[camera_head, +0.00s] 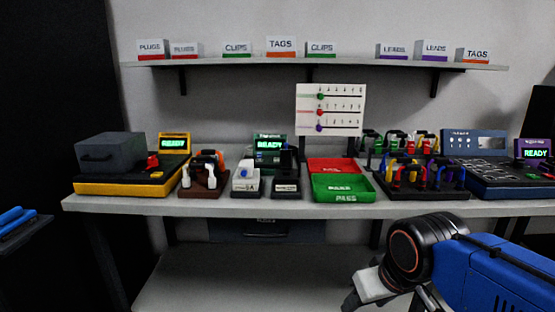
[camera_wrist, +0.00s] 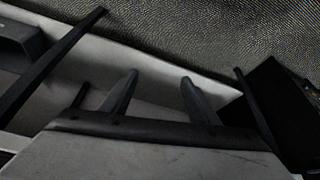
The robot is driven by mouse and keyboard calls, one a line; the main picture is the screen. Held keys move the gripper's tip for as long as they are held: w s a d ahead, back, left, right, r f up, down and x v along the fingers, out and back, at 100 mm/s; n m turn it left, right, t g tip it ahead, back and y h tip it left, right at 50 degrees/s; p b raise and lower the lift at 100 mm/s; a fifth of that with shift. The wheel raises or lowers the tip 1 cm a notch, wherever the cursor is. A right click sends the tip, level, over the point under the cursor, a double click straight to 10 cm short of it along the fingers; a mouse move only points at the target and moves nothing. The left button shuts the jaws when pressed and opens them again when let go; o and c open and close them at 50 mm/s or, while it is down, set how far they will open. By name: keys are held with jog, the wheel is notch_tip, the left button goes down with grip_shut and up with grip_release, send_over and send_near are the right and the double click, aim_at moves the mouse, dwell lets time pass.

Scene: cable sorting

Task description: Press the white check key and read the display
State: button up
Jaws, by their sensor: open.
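Three small displays stand on the bench with green lit text that reads READY: one in a yellow housing (camera_head: 174,143) at the left, one in a dark green housing (camera_head: 269,144) near the middle, one in a purple housing (camera_head: 535,153) at the far right. I cannot make out a white check key with certainty at this size. A pale block with a blue top piece (camera_head: 245,176) sits before the middle display. My gripper (camera_head: 352,302) is low at the front right, below the bench top and apart from it. In the wrist view its two fingers (camera_wrist: 158,88) are spread and empty.
A green PASS tray (camera_head: 345,197) and a red tray (camera_head: 331,163) lie mid-bench. A rack of coloured cables (camera_head: 425,182) stands right of them. A grey box (camera_head: 110,152) is at the left. A shelf (camera_head: 310,63) with labelled boxes hangs above.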

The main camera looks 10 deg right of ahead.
grip_shut()
dwell(1.9)
